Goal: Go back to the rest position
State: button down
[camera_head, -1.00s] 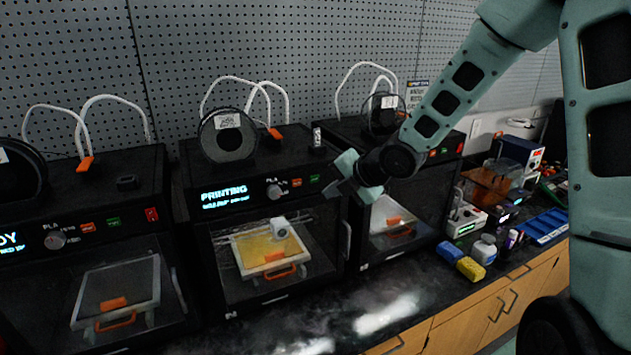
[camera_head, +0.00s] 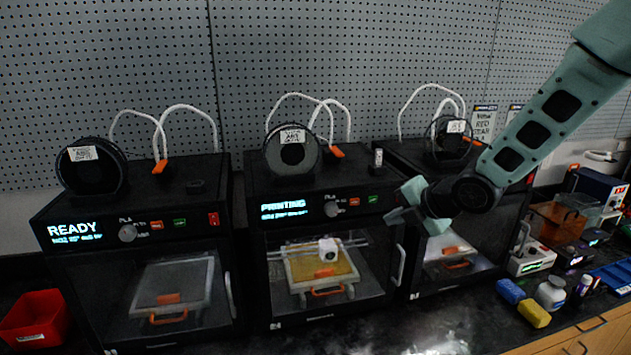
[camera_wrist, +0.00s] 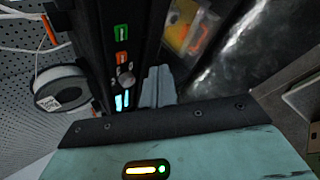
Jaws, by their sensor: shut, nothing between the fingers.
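My gripper (camera_head: 402,206) is a pale teal parallel gripper at the end of my arm, which comes in from the upper right in the head view. It is shut and empty. It is in front of the gap between the middle printer (camera_head: 263,238) and the right printer (camera_head: 408,152), at about the height of their control panels. I cannot tell how close it is to them. In the wrist view the closed fingers (camera_wrist: 158,88) show beside a printer's panel with green and orange buttons.
A left printer (camera_head: 50,256) reads READY; the middle one reads PRINTING. A red bin (camera_head: 33,318) is at the far left. Blue (camera_head: 510,291) and yellow (camera_head: 534,313) blocks and a white jar (camera_head: 550,292) stand right on the dark counter (camera_head: 470,328). A pegboard wall (camera_head: 350,50) is behind.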

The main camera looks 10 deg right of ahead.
jog(key=s+a+f+m+g+h+b, duration=0.1)
jog(key=s+a+m, duration=0.4)
jog(key=s, duration=0.5)
jog(key=s+a+f+m+g+h+b, duration=0.1)
jog(key=s+a+f+m+g+b, duration=0.2)
jog(key=s, duration=0.8)
jog(key=s+a+f+m+g+h+b, duration=0.1)
jog(key=s+a+m+g+b, duration=0.3)
jog(key=s+a+m, duration=0.5)
jog(key=shift+s+a+f+g, duration=0.3)
jog(key=shift+s+f+g, duration=0.2)
jog(key=shift+s+f, duration=0.35)
